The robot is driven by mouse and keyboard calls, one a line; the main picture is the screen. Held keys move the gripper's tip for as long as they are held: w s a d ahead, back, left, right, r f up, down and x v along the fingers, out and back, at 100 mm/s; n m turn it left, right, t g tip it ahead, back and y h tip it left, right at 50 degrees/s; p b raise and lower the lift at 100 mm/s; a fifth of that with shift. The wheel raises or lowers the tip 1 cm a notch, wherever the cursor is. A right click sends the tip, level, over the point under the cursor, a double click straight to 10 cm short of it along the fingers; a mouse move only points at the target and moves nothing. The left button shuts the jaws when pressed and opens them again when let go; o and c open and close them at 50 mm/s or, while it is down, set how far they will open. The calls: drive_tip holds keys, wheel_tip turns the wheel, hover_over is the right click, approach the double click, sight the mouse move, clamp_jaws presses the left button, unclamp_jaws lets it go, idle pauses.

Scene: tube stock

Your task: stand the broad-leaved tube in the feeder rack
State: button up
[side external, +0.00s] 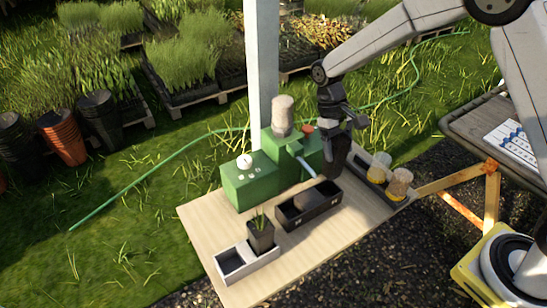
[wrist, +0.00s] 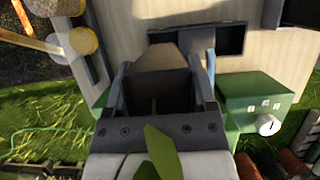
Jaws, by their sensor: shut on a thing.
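My gripper (side external: 335,150) is shut on a dark square tube. The broad-leaved tube (wrist: 172,100) shows in the wrist view between the two blue-grey fingers, with broad green leaves (wrist: 162,152) toward the camera. In the side view it hangs upright or nearly so by the right end of a long black rack (side external: 320,212); I cannot tell whether its bottom touches anything. A pale two-cell rack (side external: 231,263) stands at the front left. A dark tube with thin leaves (side external: 261,238) stands in its right cell; its left cell is empty. Neither rack is labelled as the feeder.
A green machine (side external: 250,182) with a grey cylinder on top stands behind the black rack. A dark tray at the right holds yellow-based jars (side external: 398,184). A pale post (side external: 262,70) rises behind the machine. The board's front middle (side external: 295,248) is clear.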

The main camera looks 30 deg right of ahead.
sight(332, 177)
drive_tip(key=shift+f, duration=1.15)
drive_tip(key=shift+f, duration=0.45)
drive_tip(key=shift+f, duration=3.15)
drive_tip(key=shift+f, duration=0.45)
drive_tip(key=o, duration=1.3)
drive_tip(key=shift+w+r, duration=0.1)
drive_tip(key=shift+v, duration=3.85)
drive_tip(key=shift+r, duration=0.1)
